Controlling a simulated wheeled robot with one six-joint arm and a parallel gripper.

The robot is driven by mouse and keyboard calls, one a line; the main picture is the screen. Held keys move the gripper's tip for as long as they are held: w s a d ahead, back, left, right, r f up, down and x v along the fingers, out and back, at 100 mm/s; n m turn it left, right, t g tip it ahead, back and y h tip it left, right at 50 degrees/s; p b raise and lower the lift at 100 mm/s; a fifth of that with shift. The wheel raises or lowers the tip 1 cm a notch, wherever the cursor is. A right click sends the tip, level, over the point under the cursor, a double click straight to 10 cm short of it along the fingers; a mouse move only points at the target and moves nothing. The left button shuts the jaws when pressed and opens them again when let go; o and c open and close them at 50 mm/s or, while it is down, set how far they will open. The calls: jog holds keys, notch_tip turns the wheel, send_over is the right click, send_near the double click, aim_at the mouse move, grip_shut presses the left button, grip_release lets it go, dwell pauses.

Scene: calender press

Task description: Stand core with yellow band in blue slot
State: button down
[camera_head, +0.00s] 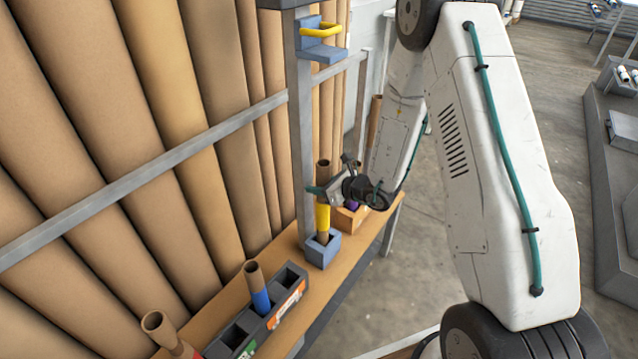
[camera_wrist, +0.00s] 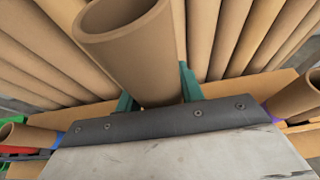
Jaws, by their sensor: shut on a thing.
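The core with the yellow band (camera_head: 323,216) is a brown cardboard tube standing about upright in the head view. Its lower end goes into the opening of the blue slot (camera_head: 321,254), a small square blue-grey box on the bench; whether it touches the bottom is hidden. My gripper (camera_head: 322,191) is shut on the core above the yellow band. In the wrist view the core (camera_wrist: 135,50) rises with its open top end towards the camera, between the green fingers of my gripper (camera_wrist: 157,95).
A grey rack (camera_head: 236,335) with several compartments stands nearer on the bench (camera_head: 364,245), holding a blue-banded core (camera_head: 257,286). Another core (camera_head: 160,328) leans at the near left. Tall brown rolls (camera_head: 150,110) line the left, behind a metal rail.

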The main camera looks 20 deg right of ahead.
jog(key=shift+f, duration=0.85)
jog(key=c, duration=0.8)
grip_release()
jog(key=v, duration=0.7)
jog(key=shift+s+d+r, duration=0.1)
jog(key=shift+s+d, duration=0.15)
jog(key=shift+s, duration=0.05)
